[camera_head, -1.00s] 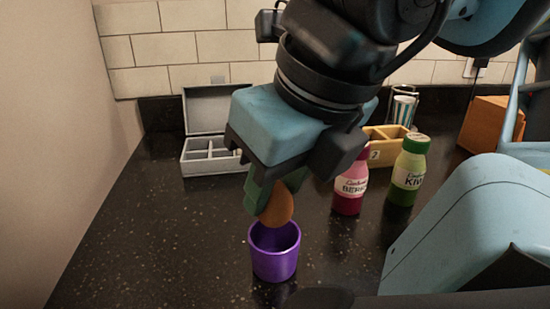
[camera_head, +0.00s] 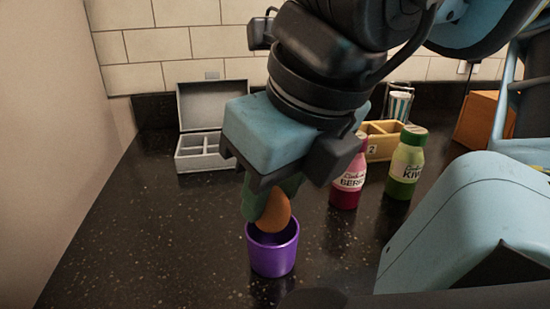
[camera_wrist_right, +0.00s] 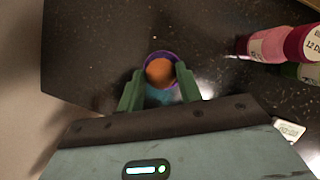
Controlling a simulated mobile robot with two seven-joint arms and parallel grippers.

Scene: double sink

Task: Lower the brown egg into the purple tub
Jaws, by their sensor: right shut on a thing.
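The brown egg (camera_head: 275,214) is held between the green fingertips of my right gripper (camera_head: 266,202). Its lower end is at the mouth of the purple tub (camera_head: 273,256), over the back part of the rim. In the right wrist view the egg (camera_wrist_right: 160,71) sits between the two fingers of the gripper (camera_wrist_right: 160,84), with the purple rim (camera_wrist_right: 146,58) around it. The tub stands upright on the dark counter. Whether the egg touches the tub inside is hidden. My left gripper is not in view.
A grey open box with compartments (camera_head: 199,158) stands at the back left. A pink bottle (camera_head: 348,184) and a green bottle (camera_head: 404,168) stand right of the tub, before a yellow divided box (camera_head: 383,148). The counter left of the tub (camera_head: 150,240) is clear.

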